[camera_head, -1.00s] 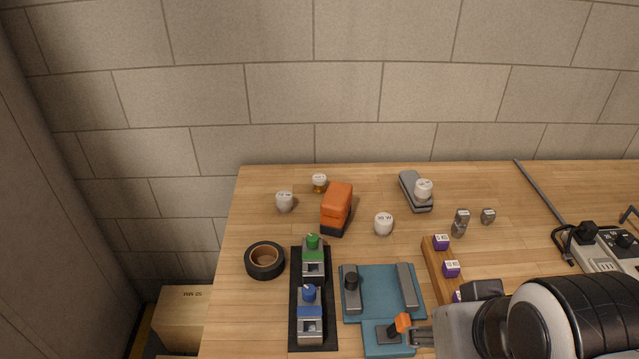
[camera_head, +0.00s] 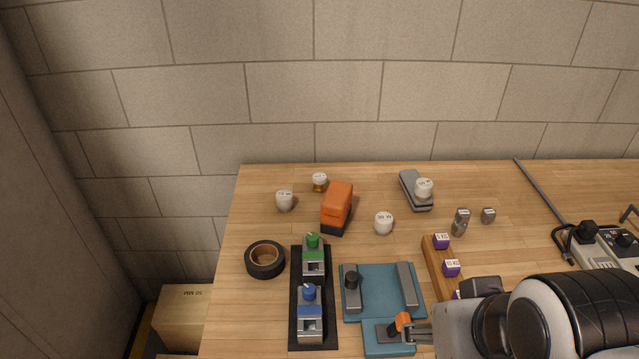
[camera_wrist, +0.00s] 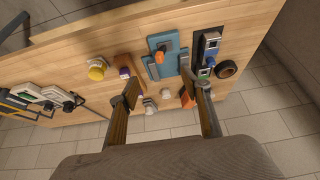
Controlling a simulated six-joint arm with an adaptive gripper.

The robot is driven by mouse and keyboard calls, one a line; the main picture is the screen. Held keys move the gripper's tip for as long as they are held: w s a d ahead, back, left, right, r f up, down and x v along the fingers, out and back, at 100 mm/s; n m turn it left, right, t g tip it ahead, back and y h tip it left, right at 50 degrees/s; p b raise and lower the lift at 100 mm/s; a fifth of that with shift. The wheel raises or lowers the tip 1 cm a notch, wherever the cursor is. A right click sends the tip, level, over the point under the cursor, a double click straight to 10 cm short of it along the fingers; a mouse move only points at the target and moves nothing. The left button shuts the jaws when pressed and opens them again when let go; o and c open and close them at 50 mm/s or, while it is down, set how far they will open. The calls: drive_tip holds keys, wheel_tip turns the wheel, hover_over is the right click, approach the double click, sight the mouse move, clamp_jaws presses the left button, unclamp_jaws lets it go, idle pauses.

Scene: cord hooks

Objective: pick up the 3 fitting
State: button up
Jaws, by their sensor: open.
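No label that I can make out clearly reads 3, so I cannot tell which piece is the 3 fitting. Small labelled pieces include a white-capped one (camera_head: 384,223) on the bare table, another (camera_head: 285,201) at the back left, an amber-based one (camera_head: 320,182), and one (camera_head: 424,188) over a grey block. Purple-labelled pieces (camera_head: 441,242) sit along a wooden strip. My gripper (camera_wrist: 165,90) is open, with nothing between its fingers in the wrist view. In the head view its fingers appear close to an orange-topped lever (camera_head: 403,321); contact is unclear.
A teal fixture (camera_head: 379,288) stands beside a black rail with green (camera_head: 313,241) and blue (camera_head: 309,292) parts. Black tape (camera_head: 265,260), an orange block (camera_head: 337,205) and small grey pieces (camera_head: 461,222) lie around. A power strip (camera_head: 618,241) is at the right.

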drive_tip(key=w+a+r+t+y, duration=0.15)
drive_tip(key=w+a+r, duration=0.25)
drive_tip(key=w, duration=0.5)
drive_tip(key=w+a+r+t+y, duration=0.1)
drive_tip(key=w+a+r+t, duration=0.2)
drive_tip(key=w, duration=0.6)
drive_tip(key=w+a+r+t+y, duration=0.1)
drive_tip(key=w+a+r, duration=0.35)
drive_tip(key=w, duration=0.45)
drive_tip(key=m+t+h, duration=0.3)
drive_tip(key=m+h, duration=0.2)
drive_tip(key=h, duration=0.1)
hover_over(320, 183)
drive_tip(key=s+a, duration=0.4)
drive_tip(key=a, duration=0.1)
wheel_tip(320, 183, down, 10)
drive_tip(key=f+g+h, duration=0.1)
drive_tip(key=f, duration=0.5)
drive_tip(key=f+m+g+h, duration=0.1)
drive_tip(key=f+h, duration=0.1)
drive_tip(key=f, duration=0.5)
drive_tip(key=s+f+m+g+h, duration=0.1)
drive_tip(key=f+h, duration=0.1)
drive_tip(key=f, duration=0.4)
drive_tip(key=shift+f, duration=0.3)
drive_tip(key=shift+s+f+h, duration=0.25)
drive_tip(key=shift+s+f, duration=0.05)
drive_tip(key=shift+f, duration=0.3)
